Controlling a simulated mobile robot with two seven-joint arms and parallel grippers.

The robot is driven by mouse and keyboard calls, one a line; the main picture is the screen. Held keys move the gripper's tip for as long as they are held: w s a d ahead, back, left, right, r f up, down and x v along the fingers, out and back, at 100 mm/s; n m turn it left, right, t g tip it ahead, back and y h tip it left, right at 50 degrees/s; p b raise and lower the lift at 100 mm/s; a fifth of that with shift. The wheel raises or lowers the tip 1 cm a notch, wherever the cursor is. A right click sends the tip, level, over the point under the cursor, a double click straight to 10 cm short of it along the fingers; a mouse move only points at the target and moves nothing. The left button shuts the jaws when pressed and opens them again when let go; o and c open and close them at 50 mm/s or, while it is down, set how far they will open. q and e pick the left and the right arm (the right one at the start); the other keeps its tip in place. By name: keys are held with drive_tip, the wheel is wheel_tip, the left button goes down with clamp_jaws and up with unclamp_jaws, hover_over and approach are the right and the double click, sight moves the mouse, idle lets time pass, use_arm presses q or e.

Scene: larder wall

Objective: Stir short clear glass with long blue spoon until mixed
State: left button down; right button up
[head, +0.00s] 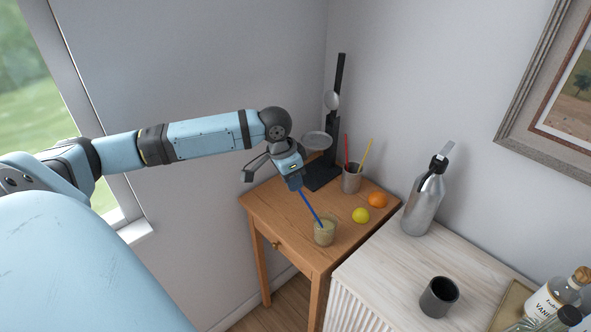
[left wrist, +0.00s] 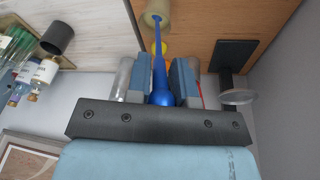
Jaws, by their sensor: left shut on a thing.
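The short clear glass (head: 325,236) stands upright on the small wooden table, with cloudy yellowish contents in it. The long blue spoon (head: 312,208) slants down to the right, its lower end inside the glass. My left gripper (head: 295,184) is shut on the spoon's upper end, above and to the left of the glass. In the left wrist view the spoon (left wrist: 159,62) runs from between the fingers (left wrist: 163,82) to the glass (left wrist: 154,10). The spoon's tip is hidden in the contents. My right gripper is out of view.
A lemon (head: 361,216), an orange (head: 377,200) and a grey cup (head: 351,182) with red and yellow sticks share the wooden table (head: 290,232). A black stand (head: 325,171) is behind. A steel bottle (head: 422,208) and dark cup (head: 439,297) stand on the white cabinet.

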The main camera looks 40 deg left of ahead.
use_arm(q)
drive_tip(key=shift+s+v, duration=0.2)
drive_tip(key=shift+v, duration=0.85)
drive_tip(key=shift+s+v, duration=0.15)
drive_tip(key=shift+v, duration=0.95)
drive_tip(key=shift+a+f, duration=0.1)
